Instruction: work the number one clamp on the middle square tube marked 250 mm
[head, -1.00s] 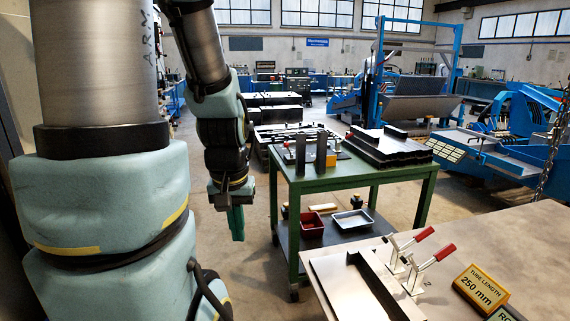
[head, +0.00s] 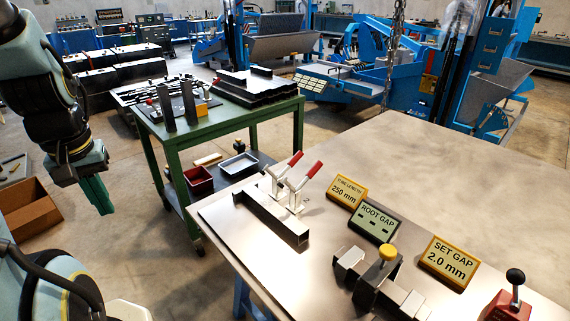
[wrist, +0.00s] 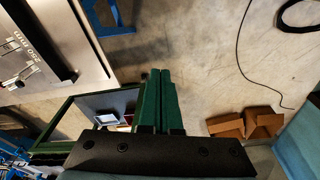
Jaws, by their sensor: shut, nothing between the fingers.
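A dark square tube (head: 272,220) lies on the steel plate at the table's left side, and it also shows in the wrist view (wrist: 58,45). Two white toggle clamps with red handles stand beside it. The farther, left one (head: 274,180) has no readable number from here; the nearer one (head: 294,192) is to its right. Both handles slant up to the right. A yellow sign (head: 347,191) reads TUBE LENGTH 250 mm. My gripper (head: 102,204) hangs left of the table, apart from the clamps. Its green fingers (wrist: 160,88) are shut and empty.
More fixtures (head: 375,275) and a SET GAP sign (head: 448,262) are on the table. A brown box (head: 28,205) is on the floor at left.

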